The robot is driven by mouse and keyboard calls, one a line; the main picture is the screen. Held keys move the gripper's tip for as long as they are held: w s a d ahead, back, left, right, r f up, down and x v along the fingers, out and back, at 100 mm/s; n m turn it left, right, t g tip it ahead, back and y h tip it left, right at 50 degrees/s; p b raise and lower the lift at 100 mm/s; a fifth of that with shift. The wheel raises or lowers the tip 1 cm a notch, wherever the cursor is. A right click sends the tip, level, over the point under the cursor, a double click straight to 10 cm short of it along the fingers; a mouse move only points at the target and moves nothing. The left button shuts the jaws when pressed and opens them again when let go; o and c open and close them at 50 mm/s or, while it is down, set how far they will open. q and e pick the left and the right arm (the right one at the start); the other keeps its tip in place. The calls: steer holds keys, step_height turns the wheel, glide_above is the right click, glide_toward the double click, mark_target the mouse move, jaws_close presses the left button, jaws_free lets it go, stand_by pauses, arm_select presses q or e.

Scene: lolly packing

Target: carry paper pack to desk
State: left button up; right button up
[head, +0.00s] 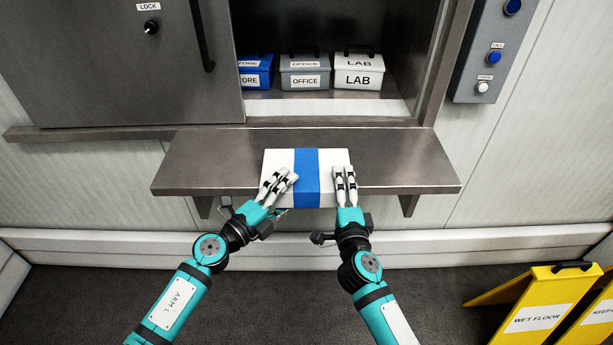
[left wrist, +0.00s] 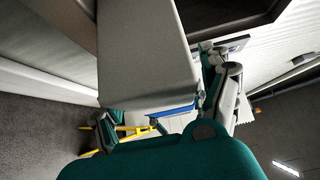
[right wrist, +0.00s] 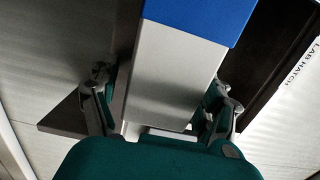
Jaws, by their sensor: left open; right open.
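The paper pack (head: 334,158) is a white block with a blue band around its middle. It lies on the metal hatch shelf (head: 205,165), at the front edge. My left gripper (head: 279,181) is open at the front left part of the pack, its upper fingers over the top. My right gripper (head: 344,178) is open at the front right part. In the left wrist view the white pack (left wrist: 145,50) reaches in between the fingers. In the right wrist view the pack (right wrist: 175,75) is also between the parted fingers. Finger contact is hard to tell. The desk is not in view.
Behind the shelf, an open hatch holds a blue STORE box (head: 255,71), a grey OFFICE box (head: 305,71) and a white LAB box (head: 358,71). A yellow wet-floor sign (head: 540,300) stands at the lower right. Carpet floor lies clear below the shelf.

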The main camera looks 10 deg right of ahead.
mark_target(343, 173)
arm_select(q)
jaws_close()
arm_select(e)
jaws_close()
arm_select(q)
steer(key=shift+r, duration=0.15)
arm_select(e)
steer(key=shift+r, duration=0.1)
